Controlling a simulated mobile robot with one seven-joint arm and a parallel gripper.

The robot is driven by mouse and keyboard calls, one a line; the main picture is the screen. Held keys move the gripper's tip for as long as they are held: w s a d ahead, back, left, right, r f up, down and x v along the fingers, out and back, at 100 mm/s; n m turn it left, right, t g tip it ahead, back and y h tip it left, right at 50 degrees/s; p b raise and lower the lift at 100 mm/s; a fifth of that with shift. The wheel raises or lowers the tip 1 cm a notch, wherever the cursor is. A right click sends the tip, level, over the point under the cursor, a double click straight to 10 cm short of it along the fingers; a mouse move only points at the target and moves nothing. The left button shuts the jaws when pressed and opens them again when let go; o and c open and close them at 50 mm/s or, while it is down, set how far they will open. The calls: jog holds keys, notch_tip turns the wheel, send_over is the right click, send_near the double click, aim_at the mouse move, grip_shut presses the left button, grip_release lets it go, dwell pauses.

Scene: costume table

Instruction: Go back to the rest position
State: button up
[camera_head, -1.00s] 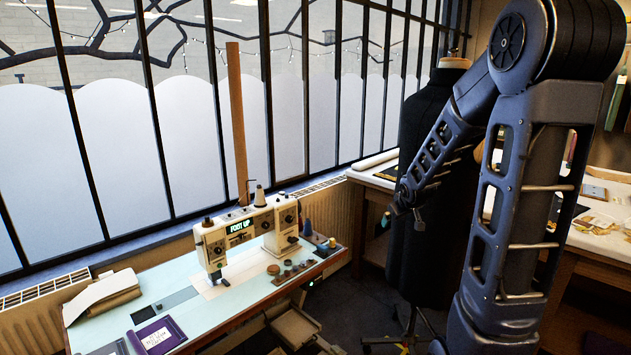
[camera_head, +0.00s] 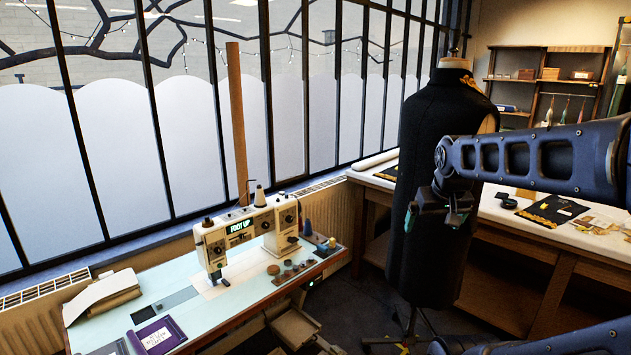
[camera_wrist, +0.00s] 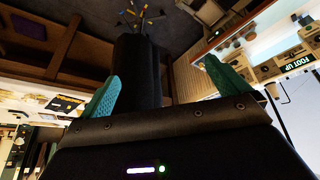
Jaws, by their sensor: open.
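My gripper (camera_head: 438,214) hangs at the end of my dark arm, in front of the dress form (camera_head: 440,150) in the head view. In the wrist view my gripper's two green fingers (camera_wrist: 160,85) stand wide apart with nothing held between them. The dark dress form (camera_wrist: 136,70) shows beyond them, upside down. I cannot tell how far the gripper is from the form's cloth.
A sewing machine (camera_head: 245,232) with a "FOOT UP" display stands on the pale table (camera_head: 110,318) at left. A purple booklet (camera_head: 155,336) lies at its front. A work table (camera_head: 545,237) stands behind the form, with shelves (camera_head: 545,82) beyond. The floor between the tables is partly clear.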

jog(key=s, duration=0.3)
jog(key=shift+a+r, duration=0.2)
jog(key=shift+a, duration=0.05)
